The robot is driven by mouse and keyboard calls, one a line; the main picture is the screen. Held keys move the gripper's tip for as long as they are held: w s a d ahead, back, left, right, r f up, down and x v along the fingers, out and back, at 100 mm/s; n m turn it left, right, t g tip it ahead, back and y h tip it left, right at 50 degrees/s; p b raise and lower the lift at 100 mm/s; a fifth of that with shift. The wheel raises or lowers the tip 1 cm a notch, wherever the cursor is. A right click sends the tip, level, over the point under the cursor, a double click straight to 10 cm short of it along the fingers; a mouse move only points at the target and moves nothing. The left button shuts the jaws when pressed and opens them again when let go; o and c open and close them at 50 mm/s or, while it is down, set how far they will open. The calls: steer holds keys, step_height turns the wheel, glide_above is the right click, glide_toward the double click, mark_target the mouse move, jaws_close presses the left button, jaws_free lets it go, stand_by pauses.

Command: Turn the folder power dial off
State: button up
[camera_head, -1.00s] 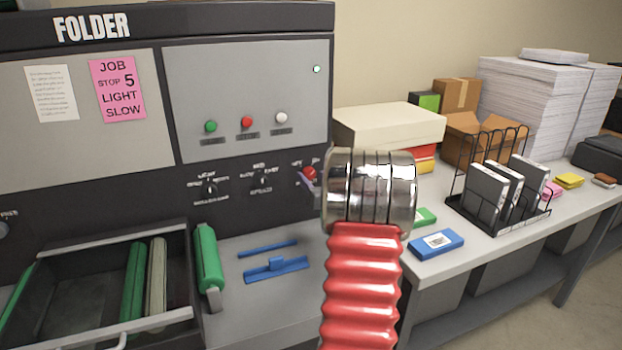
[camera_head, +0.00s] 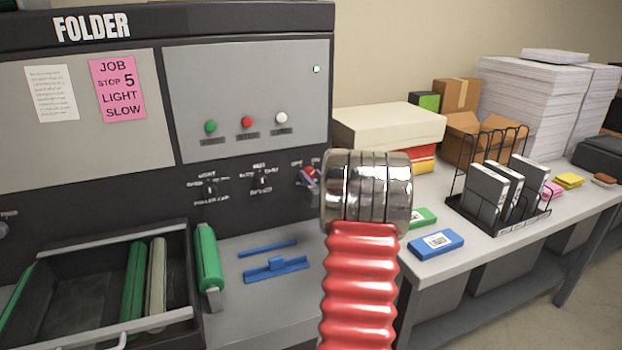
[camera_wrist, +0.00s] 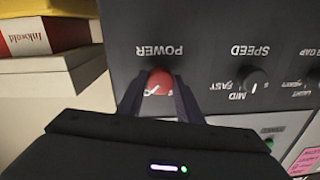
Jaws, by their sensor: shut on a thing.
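The folder machine (camera_head: 100,180) fills the left of the head view. Its red power dial (camera_head: 308,175) sits at the right end of the row of dials, partly hidden by my arm. In the wrist view the red dial (camera_wrist: 160,82) lies under the upside-down word POWER. My gripper (camera_wrist: 158,95) has its two dark fingers on either side of the dial and is shut on it. The fingers cover part of the dial's markings, so its setting cannot be read. In the head view my arm hides most of the gripper.
A black speed dial (camera_wrist: 256,82) is beside the power dial. Green, red and white buttons (camera_head: 246,122) are on the panel above. Blue tools (camera_head: 276,270) and a green roller (camera_head: 207,258) lie below. A bench (camera_head: 500,240) at right holds paper, boxes and a black rack.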

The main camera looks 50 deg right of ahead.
steer(key=shift+a, duration=0.2)
steer(key=shift+c, duration=0.2)
steer(key=shift+d, duration=0.1)
steer(key=shift+n, duration=0.5)
steer(key=n, duration=0.2)
steer(key=shift+w+r+n, duration=0.1)
steer(key=shift+n, duration=0.2)
steer(key=n, duration=0.5)
steer(key=shift+r, duration=0.1)
steer(key=n, duration=0.4)
steer(key=shift+w+n, duration=0.15)
steer(key=shift+n, duration=0.25)
steer(key=shift+a+n+g, duration=0.2)
steer(key=shift+n+g, duration=0.1)
steer(key=shift+n, duration=1.9)
